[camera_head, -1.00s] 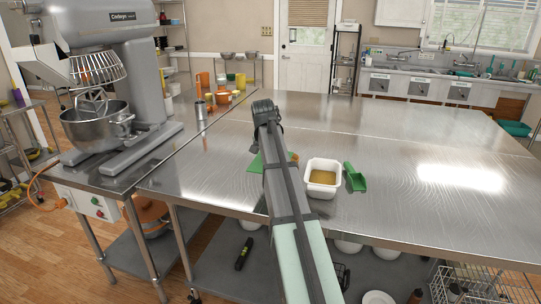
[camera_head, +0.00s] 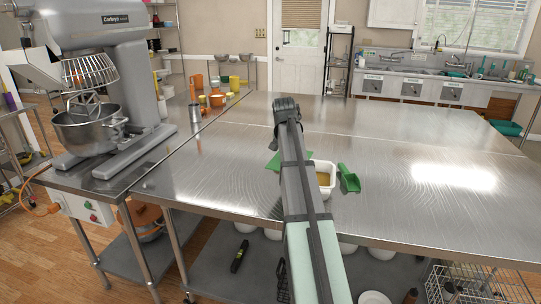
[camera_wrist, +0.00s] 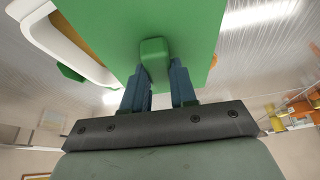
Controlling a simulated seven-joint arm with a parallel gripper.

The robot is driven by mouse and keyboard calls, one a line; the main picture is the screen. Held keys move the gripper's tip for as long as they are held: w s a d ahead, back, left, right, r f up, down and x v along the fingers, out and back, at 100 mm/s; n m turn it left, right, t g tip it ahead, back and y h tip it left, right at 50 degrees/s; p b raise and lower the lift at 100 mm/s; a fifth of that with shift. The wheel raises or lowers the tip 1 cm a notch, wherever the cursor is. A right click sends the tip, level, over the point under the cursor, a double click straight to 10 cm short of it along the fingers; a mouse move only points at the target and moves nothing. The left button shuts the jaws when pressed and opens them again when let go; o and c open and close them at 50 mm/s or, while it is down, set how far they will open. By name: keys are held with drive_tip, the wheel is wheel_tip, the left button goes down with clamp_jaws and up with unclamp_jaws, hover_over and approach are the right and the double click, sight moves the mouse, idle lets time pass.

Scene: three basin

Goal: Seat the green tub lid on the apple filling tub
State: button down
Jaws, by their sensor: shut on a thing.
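The green tub lid (camera_wrist: 200,25) is a flat plate with a small green handle. My gripper (camera_wrist: 156,75) is shut on that handle, with one blue finger on each side. The apple filling tub (camera_head: 325,184) is white and square, open, with amber filling, and partly behind my arm. In the wrist view the tub's white rim (camera_wrist: 42,28) shows beside and partly behind the lid. The lid looks raised, not seated on the rim; the gap is unclear.
A green scoop (camera_head: 349,179) lies close to the tub's right. The steel table (camera_head: 420,150) is clear at the right and back. A large mixer (camera_head: 97,110) stands at the left, with orange and yellow containers (camera_head: 215,98) at the back left.

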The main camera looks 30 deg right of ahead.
drive_tip(key=s+d+r+n, duration=0.2)
drive_tip(key=s+d, duration=0.4)
drive_tip(key=d, duration=0.2)
drive_tip(key=shift+s+r+t, duration=0.3)
drive_tip(key=shift+s, duration=0.05)
drive_tip(key=shift+f, duration=1.9)
drive_tip(key=shift+f, duration=0.2)
drive_tip(key=shift+f, duration=0.6)
drive_tip(key=shift+f, duration=0.75)
